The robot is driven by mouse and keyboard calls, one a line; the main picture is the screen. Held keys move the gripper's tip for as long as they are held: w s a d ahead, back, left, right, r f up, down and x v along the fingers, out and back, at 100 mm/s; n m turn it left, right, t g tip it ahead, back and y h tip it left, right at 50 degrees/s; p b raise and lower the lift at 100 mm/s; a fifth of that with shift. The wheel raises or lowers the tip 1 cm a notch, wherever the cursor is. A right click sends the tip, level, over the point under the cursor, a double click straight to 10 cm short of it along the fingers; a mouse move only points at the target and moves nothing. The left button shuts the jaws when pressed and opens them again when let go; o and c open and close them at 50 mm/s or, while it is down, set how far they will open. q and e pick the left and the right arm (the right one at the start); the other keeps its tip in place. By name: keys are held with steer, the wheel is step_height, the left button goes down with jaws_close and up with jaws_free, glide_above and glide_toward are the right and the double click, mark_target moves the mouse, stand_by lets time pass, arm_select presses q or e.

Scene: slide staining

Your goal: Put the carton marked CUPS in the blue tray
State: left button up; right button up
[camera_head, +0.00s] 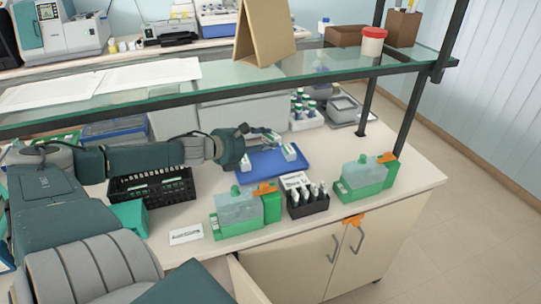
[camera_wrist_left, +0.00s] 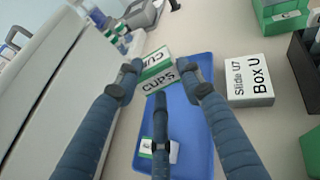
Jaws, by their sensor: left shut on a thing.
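The carton marked CUPS (camera_wrist_left: 158,78), white and green, is between the fingertips of my left gripper (camera_wrist_left: 160,75). In the head view the carton (camera_head: 289,152) shows at the right end of the blue tray (camera_head: 262,172), and my left gripper (camera_head: 265,138) reaches in from the left. The gripper is shut on the carton. In the left wrist view the carton overlaps the far left edge of the blue tray (camera_wrist_left: 200,125); I cannot tell whether it touches the tray. Another small white and green carton (camera_wrist_left: 160,150) is in the tray, nearer my palm. My right gripper is not in view.
A white Box U (camera_wrist_left: 249,80) and a black bottle rack (camera_head: 308,204) stand in front of the tray. Green staining containers (camera_head: 237,218) (camera_head: 364,184) and a black basket (camera_head: 152,190) are nearby. A glass shelf (camera_head: 205,90) hangs over the back of the bench.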

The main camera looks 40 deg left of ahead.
arm_select(q)
steer(key=f, duration=0.3)
steer(key=shift+s+f, duration=0.25)
steer(key=shift+f+b, duration=0.3)
steer(key=shift+f, duration=1.85)
steer(key=shift+c, duration=0.2)
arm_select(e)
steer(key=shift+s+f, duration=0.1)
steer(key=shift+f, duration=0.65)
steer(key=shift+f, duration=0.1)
arm_select(q)
steer(key=shift+f+b, duration=0.5)
steer(key=shift+f, duration=0.15)
steer(key=o, duration=1.2)
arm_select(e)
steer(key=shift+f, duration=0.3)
